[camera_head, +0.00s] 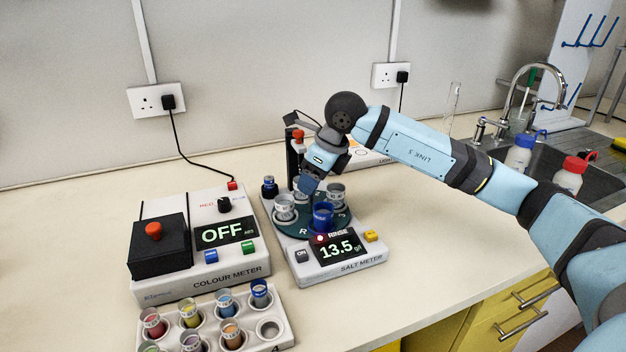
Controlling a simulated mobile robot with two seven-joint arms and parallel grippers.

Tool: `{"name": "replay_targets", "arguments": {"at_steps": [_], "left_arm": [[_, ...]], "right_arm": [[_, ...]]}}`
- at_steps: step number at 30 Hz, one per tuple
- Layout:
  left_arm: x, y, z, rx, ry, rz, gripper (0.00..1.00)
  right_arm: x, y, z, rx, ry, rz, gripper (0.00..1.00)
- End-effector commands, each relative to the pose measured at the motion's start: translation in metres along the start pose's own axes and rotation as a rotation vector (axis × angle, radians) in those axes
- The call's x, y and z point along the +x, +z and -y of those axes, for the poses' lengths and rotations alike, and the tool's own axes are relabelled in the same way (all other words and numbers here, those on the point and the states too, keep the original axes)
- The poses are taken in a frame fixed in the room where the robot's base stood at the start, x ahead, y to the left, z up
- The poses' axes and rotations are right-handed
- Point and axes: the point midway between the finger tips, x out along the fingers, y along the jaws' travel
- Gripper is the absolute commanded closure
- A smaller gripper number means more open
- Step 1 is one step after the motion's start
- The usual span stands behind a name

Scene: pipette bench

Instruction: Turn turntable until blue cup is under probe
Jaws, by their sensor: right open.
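The dark green turntable (293,229) sits on the salt meter (350,271). The blue cup (323,216) stands at the turntable's front, just behind the meter's display. Two pale cups are also on it, one at left (284,207) and one at right rear (336,191). My right gripper (309,186) points down over the turntable between the pale cups, its jaws open. I cannot tell whether it touches anything. The black probe stand (292,160) with an orange-red top rises behind; the probe tip is hidden by my gripper. My left gripper is out of view.
The colour meter (205,245), reading OFF, stands at left. A rack of coloured sample vials (285,333) is in front of it. A sink (550,165) is at right. The bench right of the salt meter is clear.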

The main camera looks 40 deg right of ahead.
Motion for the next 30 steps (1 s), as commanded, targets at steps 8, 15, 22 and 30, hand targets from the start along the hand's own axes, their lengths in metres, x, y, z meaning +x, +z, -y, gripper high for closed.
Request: {"name": "replay_targets", "arguments": {"at_steps": [8, 15, 22, 30], "left_arm": [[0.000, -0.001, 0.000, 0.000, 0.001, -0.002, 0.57], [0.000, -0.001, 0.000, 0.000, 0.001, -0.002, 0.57], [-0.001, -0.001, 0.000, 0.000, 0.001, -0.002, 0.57], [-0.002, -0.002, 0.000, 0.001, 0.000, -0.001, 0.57]], "right_arm": [[0.004, 0.000, 0.000, 0.000, 0.000, 0.000, 0.44], [0.004, 0.000, 0.000, 0.000, 0.000, 0.000, 0.83], [0.004, 0.001, 0.000, 0.000, 0.000, 0.000, 1.00], [0.008, 0.012, -0.006, 0.016, -0.006, 0.001, 1.00]]}}
